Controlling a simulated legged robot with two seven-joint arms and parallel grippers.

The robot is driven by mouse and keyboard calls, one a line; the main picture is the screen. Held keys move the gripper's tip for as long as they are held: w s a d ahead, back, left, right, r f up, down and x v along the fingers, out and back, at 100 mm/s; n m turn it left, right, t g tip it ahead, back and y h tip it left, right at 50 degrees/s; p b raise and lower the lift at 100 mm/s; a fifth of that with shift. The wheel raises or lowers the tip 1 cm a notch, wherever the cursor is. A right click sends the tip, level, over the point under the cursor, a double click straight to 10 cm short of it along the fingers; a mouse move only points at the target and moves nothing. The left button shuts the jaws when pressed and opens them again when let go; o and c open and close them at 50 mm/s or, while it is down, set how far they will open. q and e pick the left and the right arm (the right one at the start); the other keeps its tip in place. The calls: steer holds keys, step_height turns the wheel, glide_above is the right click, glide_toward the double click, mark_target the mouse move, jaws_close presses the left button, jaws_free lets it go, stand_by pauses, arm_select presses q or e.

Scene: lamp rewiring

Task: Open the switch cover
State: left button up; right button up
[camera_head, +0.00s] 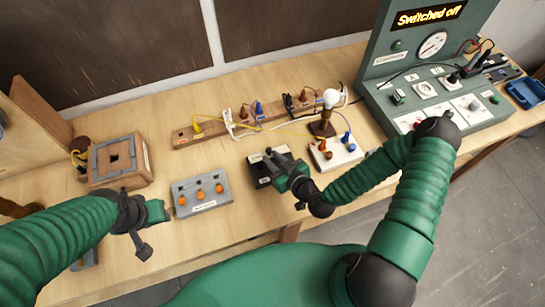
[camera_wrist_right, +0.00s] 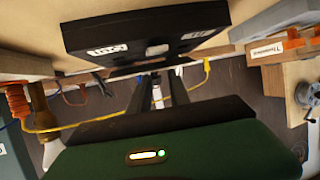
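A small black box (camera_head: 257,172) with white labels, which looks like the switch with its cover, lies on the bench in the head view. Its black face (camera_wrist_right: 145,32) fills the upper middle of the right wrist view. Whether the cover is raised is unclear. My right gripper (camera_head: 274,157) is over this box and hides part of it. In the right wrist view its two fingers (camera_wrist_right: 160,80) are apart with a gap between them, their tips close to the black face; contact cannot be told. My left gripper (camera_head: 163,211) is beside a grey box, its finger gap unclear.
The grey box (camera_head: 201,204) has orange knobs. A wooden box (camera_head: 120,179) stands left. A wooden strip with plugs (camera_head: 182,138), a bulb on a stand (camera_head: 324,128) and a white socket block (camera_head: 345,157) stand behind. A green panel (camera_head: 380,72) reads "Switched off".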

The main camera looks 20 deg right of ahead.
steer(key=shift+d+r+p, duration=0.4)
steer(key=shift+d+p, duration=0.05)
steer(key=shift+d, duration=0.15)
steer(key=shift+d+r, duration=0.15)
steer(key=shift+r, duration=0.05)
steer(key=s+r+p, duration=0.2)
steer(key=shift+s+r, duration=0.3)
steer(key=shift+s, duration=0.05)
steer(key=shift+s+r+p, duration=0.2)
steer(key=shift+r+p, duration=0.15)
steer(key=shift+p, duration=0.05)
arm_select(q)
steer(key=w+p+v, duration=0.2)
steer(key=p+v, duration=0.4)
steer(key=v, duration=0.2)
steer(key=w+r+p+v, duration=0.1)
steer(key=w+p+v, duration=0.1)
steer(key=p+v, duration=0.5)
steer(key=shift+w+d+r, duration=0.25)
steer(key=shift+d+r, duration=0.1)
steer(key=shift+r, duration=0.4)
arm_select(e)
steer(key=s+d+r, duration=0.3)
steer(key=s+r, duration=0.5)
steer(key=r, duration=0.1)
steer(key=shift+s, duration=0.25)
steer(key=shift+d, duration=0.1)
